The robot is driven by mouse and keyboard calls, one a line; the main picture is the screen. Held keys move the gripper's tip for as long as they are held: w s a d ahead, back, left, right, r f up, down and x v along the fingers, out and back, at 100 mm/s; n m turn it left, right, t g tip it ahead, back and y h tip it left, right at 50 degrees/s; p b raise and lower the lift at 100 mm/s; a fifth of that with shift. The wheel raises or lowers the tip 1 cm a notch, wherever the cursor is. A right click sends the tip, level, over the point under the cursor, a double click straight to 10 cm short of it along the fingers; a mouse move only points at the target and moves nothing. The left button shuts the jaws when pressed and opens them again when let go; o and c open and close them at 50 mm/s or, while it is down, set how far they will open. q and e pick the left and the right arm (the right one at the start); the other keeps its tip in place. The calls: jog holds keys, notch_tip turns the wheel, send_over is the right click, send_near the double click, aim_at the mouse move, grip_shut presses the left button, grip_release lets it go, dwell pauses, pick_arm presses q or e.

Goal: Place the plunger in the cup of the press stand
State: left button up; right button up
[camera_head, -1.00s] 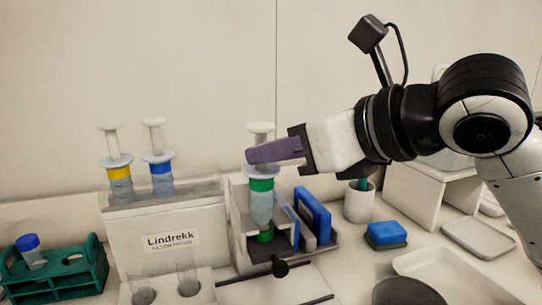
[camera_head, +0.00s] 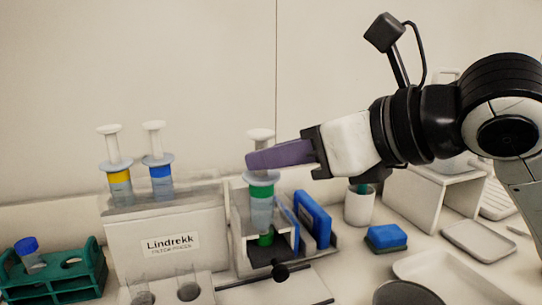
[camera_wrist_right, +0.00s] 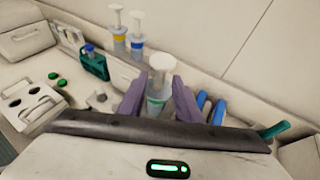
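The green-banded plunger (camera_head: 261,205), a clear syringe-like body with a white top, stands upright at the press stand (camera_head: 240,262). Its lower end is at a green ring (camera_head: 265,239) low in the stand, probably the cup; I cannot tell how deep it sits. My right gripper (camera_head: 250,160) has its purple fingers at the plunger's upper part, hiding some of it below the white top. In the right wrist view the fingers are apart on either side of the plunger (camera_wrist_right: 161,80), and the gripper looks open. My left gripper is not in view.
Yellow- and blue-banded plungers (camera_head: 119,178) (camera_head: 161,172) stand in the Lindrekk box (camera_head: 130,242) at left. A green rack (camera_head: 55,285) is further left. Blue panels (camera_head: 313,218), a white cup (camera_head: 359,207) and a blue sponge (camera_head: 386,237) are close right of the stand.

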jog(key=v, duration=1)
jog(key=shift+s+d, duration=0.15)
